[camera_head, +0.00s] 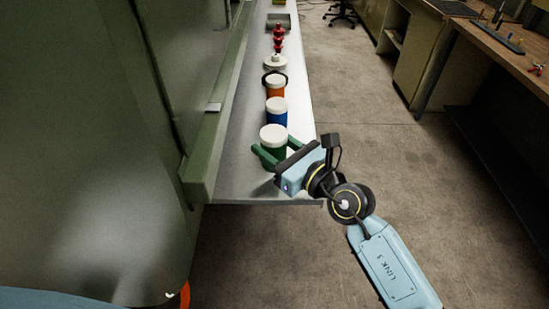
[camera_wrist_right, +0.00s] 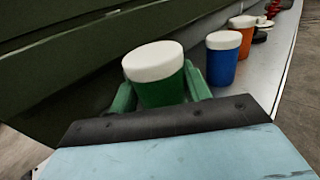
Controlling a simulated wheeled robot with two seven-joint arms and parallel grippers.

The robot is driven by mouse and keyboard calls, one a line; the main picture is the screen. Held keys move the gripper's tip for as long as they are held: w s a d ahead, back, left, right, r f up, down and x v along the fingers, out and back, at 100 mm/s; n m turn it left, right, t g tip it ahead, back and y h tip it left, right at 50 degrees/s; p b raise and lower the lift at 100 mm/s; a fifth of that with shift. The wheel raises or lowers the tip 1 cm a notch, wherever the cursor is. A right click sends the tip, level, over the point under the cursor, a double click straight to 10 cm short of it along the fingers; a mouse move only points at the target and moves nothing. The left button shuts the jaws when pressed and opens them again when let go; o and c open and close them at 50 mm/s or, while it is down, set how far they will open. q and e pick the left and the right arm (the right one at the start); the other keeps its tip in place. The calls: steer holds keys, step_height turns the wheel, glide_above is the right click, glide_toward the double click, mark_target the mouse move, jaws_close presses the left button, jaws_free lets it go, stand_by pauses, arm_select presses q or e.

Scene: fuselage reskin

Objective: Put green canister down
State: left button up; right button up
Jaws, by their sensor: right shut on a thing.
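The green canister (camera_head: 272,152) with a white lid is at the near end of the narrow grey shelf (camera_head: 235,170) in the head view. In the right wrist view the green canister (camera_wrist_right: 160,88) sits between two green fingers. My right gripper (camera_head: 267,156) is shut on it, one finger on each side. The canister looks upright in the head view; whether its base touches the shelf is hidden by the gripper. My left gripper is not in view.
A blue canister (camera_head: 277,118) and an orange canister (camera_head: 276,92) stand in a row behind, with a white round item (camera_head: 275,64) and red pieces (camera_head: 279,40) beyond. A green wall flanks the shelf at left. Open floor (camera_head: 380,130) lies right, before a workbench (camera_head: 500,50).

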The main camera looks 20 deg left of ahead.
steer(key=shift+f+b, duration=0.6)
steer(key=shift+f, duration=0.95)
steer(key=shift+f, duration=0.15)
steer(key=o, duration=1.1)
steer(key=shift+c, duration=0.2)
steer(key=shift+r, duration=0.2)
steer(key=v, duration=1.2)
steer(key=shift+p, duration=0.3)
